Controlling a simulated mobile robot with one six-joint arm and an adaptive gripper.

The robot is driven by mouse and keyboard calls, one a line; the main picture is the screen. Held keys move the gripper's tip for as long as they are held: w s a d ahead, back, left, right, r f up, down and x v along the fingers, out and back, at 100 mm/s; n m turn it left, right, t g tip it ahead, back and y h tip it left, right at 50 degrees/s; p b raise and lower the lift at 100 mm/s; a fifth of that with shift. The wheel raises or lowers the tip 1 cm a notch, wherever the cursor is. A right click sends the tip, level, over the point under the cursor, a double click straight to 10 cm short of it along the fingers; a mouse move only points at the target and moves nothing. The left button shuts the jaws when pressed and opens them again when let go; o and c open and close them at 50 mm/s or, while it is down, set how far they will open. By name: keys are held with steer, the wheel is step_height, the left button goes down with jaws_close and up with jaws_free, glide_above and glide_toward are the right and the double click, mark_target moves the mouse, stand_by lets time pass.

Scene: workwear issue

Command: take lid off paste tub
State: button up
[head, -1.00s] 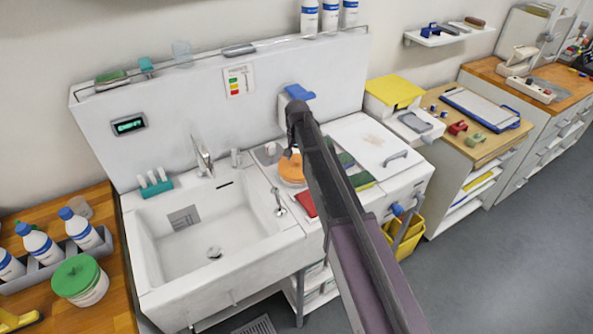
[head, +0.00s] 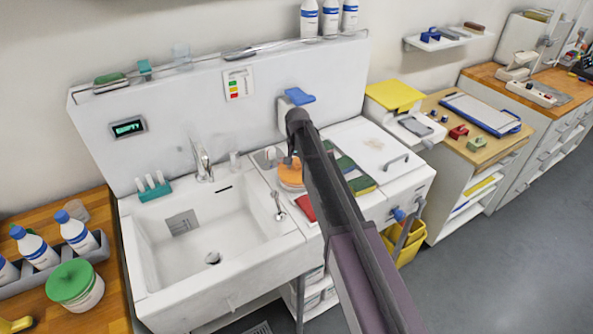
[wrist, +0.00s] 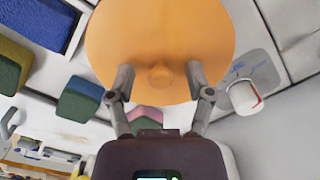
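A tub with a round orange lid (head: 290,178) stands on the counter right of the sink, partly hidden by my arm in the head view. In the wrist view the orange lid (wrist: 165,30) fills the top middle, with a small round knob (wrist: 160,77) on it. The tub's body is hidden below the lid there. My gripper (wrist: 160,80) is open, one finger on each side of the knob, with visible gaps between fingers and knob. In the head view my gripper (head: 293,160) is small and dark over the lid.
A white tub with a green lid (head: 75,283) stands on the wooden counter at left, beside bottles (head: 36,248) in a grey rack. The sink (head: 210,240) is empty. A red pad (head: 306,207) and green and blue blocks (wrist: 80,98) lie close to the orange lid.

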mark_target(297, 164)
jaws_close()
steer(key=shift+r, duration=0.15)
step_height(297, 164, up, 10)
steer(key=p, duration=1)
stand_by(0.8)
